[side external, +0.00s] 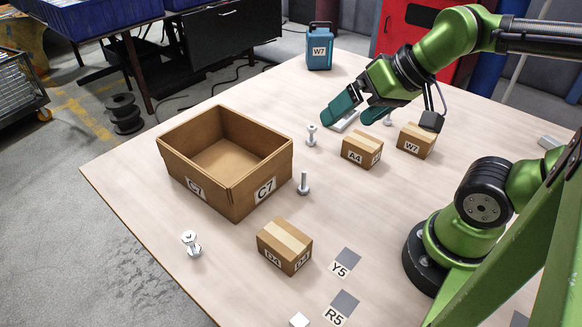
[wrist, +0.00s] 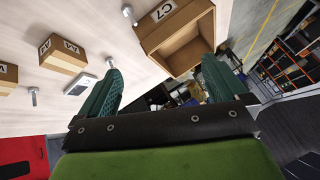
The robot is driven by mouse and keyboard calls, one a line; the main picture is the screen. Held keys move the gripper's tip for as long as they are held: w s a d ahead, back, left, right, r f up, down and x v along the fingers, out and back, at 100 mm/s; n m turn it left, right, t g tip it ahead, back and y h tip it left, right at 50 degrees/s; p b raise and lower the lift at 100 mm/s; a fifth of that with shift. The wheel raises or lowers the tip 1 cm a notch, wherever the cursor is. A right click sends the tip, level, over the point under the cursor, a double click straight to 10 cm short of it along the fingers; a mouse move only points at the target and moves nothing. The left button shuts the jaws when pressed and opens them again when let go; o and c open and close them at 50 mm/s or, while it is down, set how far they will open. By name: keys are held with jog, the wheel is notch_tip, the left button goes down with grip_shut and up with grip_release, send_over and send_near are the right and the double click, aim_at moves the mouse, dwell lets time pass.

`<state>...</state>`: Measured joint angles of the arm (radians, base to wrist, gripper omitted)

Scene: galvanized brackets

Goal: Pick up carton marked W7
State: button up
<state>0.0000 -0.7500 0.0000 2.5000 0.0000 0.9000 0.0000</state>
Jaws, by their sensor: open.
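The small brown carton marked W7 (side external: 416,142) sits on the table at the right, beside the carton marked A4 (side external: 362,148). In the wrist view, a carton cut off by the left edge (wrist: 6,76) shows a partial W marking. My gripper (side external: 347,112) is open, its teal fingers apart with nothing between them. It is above the table, left of and behind the W7 carton in the side view. In the wrist view my gripper (wrist: 162,66) points toward the open box, away from the cartons.
A blue canister (side external: 319,47), also marked W7, stands at the back. An open box marked C7 (side external: 265,190) is at the left. Another carton (side external: 285,246) is in front.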

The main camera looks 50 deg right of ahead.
jog(key=shift+d, duration=0.1)
jog(key=m+g+h, duration=0.2)
jog(key=m+g, duration=0.5)
jog(key=m, duration=2.5)
send_over(420, 132)
notch_tip(420, 132, down, 7)
jog(key=f, duration=1.1)
jog(key=shift+w+d+f, duration=0.1)
jog(key=shift+d, duration=0.15)
jog(key=shift+a+f, duration=0.2)
jog(key=shift+f, duration=2.45)
